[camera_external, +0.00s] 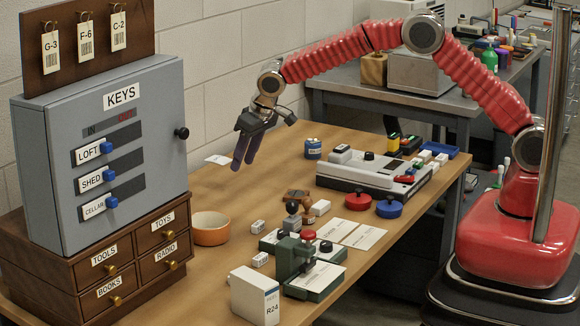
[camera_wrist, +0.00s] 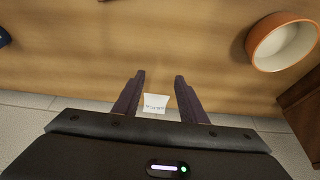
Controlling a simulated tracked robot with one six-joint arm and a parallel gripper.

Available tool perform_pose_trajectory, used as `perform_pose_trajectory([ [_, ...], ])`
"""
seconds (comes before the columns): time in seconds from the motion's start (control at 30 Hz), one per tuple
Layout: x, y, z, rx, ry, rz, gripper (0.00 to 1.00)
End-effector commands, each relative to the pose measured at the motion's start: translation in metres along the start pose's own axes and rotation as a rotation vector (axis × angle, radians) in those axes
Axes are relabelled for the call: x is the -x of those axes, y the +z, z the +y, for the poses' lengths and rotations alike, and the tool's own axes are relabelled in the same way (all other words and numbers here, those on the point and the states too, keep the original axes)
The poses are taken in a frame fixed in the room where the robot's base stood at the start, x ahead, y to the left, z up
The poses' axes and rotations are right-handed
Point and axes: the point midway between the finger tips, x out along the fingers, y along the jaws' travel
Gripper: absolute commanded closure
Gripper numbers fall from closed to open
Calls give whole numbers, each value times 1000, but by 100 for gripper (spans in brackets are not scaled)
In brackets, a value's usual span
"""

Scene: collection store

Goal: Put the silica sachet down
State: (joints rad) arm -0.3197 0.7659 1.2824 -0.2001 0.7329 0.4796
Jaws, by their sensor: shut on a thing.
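My gripper (camera_external: 244,163) hangs over the far left of the wooden table with its dark fingers pointing down. In the wrist view the two fingers (camera_wrist: 160,76) stand with a gap between them. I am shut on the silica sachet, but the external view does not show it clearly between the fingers.
An orange bowl (camera_external: 210,229) stands near the key cabinet (camera_external: 105,155) and drawer unit; the bowl is also in the wrist view (camera_wrist: 283,42). A blue tin (camera_external: 313,149) and a white-grey device (camera_external: 365,178) stand to the right. Bare table (camera_external: 262,185) lies below my gripper.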

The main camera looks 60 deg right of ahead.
Motion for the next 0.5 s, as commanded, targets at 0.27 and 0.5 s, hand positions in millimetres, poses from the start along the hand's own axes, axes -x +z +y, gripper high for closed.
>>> perform_pose_trajectory([
  [0.27, 0, -7, 18, -24, 9, 3, 83],
  [0.5, 2, -20, 92, -121, 34, 3, 83],
])
